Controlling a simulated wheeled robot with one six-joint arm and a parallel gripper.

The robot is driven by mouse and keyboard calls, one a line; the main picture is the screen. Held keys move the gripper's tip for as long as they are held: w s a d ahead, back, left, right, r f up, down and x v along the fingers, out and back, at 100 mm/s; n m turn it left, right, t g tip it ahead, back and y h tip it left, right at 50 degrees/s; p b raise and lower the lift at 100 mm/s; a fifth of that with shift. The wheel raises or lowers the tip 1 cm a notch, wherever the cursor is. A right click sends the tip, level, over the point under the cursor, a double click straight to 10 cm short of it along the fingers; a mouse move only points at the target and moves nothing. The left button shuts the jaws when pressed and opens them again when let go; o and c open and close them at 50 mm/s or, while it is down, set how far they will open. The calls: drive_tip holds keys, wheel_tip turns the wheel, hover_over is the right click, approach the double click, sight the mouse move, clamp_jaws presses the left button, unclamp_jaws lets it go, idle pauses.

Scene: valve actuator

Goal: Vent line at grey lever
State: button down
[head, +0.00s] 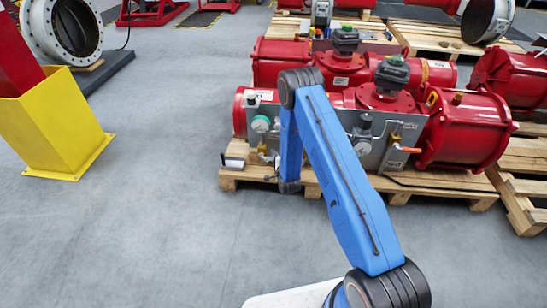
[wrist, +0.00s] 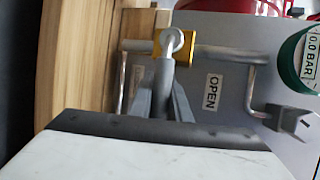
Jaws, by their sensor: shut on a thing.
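In the wrist view the grey lever (wrist: 168,76) sticks out from a brass valve body (wrist: 205,52) on a thin grey pipe. My gripper (wrist: 164,98) has its two dark fingers on either side of the lever and is shut on it. The lever's lower part is hidden between the fingers. An OPEN label (wrist: 212,91) is on the grey panel just right of the fingers. A green-rimmed gauge (wrist: 310,60) reading 0.0 BAR is at the right edge. In the head view my blue arm reaches the panel's left end, and the gripper's hold is not clear there.
Red valve actuators (head: 462,130) stand on a wooden pallet (head: 440,184). An orange lever (head: 408,149) sits at the panel's right part. A yellow post base (head: 55,120) stands at left. Grey floor between the post and pallet is clear.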

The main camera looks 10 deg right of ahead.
sight(263, 153)
drive_tip(key=shift+r, duration=0.1)
drive_tip(key=shift+w+a+r+n+g+h, duration=0.3)
drive_tip(key=shift+a+r+n+g+h, duration=0.45)
drive_tip(key=shift+r+n+h, duration=0.9)
drive_tip(key=shift+w+a+r+n+g+h, duration=0.25)
drive_tip(key=shift+a+r+n+g+h, duration=0.65)
drive_tip(key=shift+n, duration=1.3)
drive_tip(key=shift+w+a+r+n+g+h, duration=0.35)
drive_tip(key=shift+a+r+n+h, duration=0.55)
drive_tip(key=shift+n+h, duration=0.95)
drive_tip(key=c, duration=1.7)
unclamp_jaws()
drive_tip(key=shift+o, duration=0.2)
drive_tip(key=shift+a, duration=0.1)
drive_tip(key=v, duration=1.7)
drive_tip(key=shift+s, duration=0.25)
